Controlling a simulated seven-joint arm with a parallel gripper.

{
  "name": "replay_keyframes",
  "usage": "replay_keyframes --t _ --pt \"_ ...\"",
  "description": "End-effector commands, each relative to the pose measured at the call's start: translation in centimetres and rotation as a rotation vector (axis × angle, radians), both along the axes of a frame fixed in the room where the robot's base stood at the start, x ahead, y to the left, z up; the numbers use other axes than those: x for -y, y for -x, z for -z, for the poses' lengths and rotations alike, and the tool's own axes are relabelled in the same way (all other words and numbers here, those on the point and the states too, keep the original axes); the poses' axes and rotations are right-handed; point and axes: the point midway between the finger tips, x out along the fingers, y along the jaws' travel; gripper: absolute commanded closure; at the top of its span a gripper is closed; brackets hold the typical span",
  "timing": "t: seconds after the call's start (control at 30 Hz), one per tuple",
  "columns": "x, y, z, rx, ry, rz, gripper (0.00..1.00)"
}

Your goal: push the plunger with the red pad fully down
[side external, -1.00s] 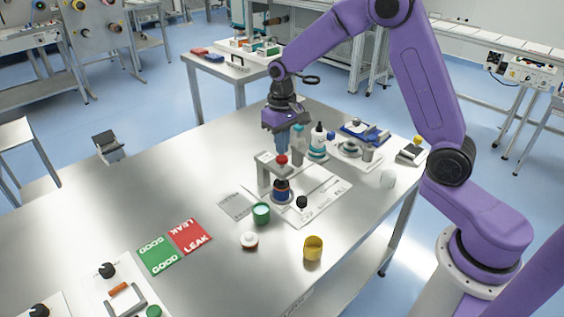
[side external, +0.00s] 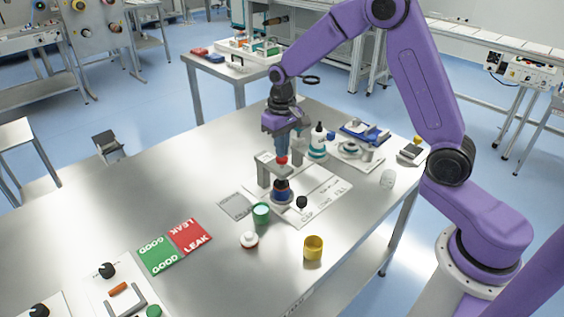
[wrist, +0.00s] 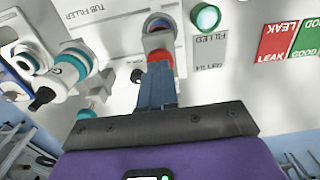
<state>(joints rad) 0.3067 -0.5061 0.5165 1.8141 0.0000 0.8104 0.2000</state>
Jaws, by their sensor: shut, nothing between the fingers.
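The plunger's red pad (side external: 282,161) sits at the top of a grey bracket stand (side external: 263,172) on a white base plate. Below it stands a dark blue and orange tub (side external: 282,188). My gripper (side external: 282,155) is shut and empty, pointing down, with its fingertips at the top of the red pad. In the wrist view my fingertips (wrist: 160,66) overlap the near part of the red pad (wrist: 160,56). They look to be on it or just over it; contact cannot be told for certain. The plunger's shaft is mostly hidden.
A white and teal bottle (side external: 318,143) stands close to the right of my gripper. Green and red cards (side external: 190,237) lie left.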

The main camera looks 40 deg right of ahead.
Motion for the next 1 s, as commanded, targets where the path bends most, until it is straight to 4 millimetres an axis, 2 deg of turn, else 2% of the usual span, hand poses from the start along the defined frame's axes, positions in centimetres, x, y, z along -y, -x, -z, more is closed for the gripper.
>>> replay_keyframes --t 0.73,1.0 --pt "0.0 0.0 2.0 -0.002 0.000 0.000 1.00" --pt "0.0 0.1 2.1 -0.003 0.001 0.000 1.00"
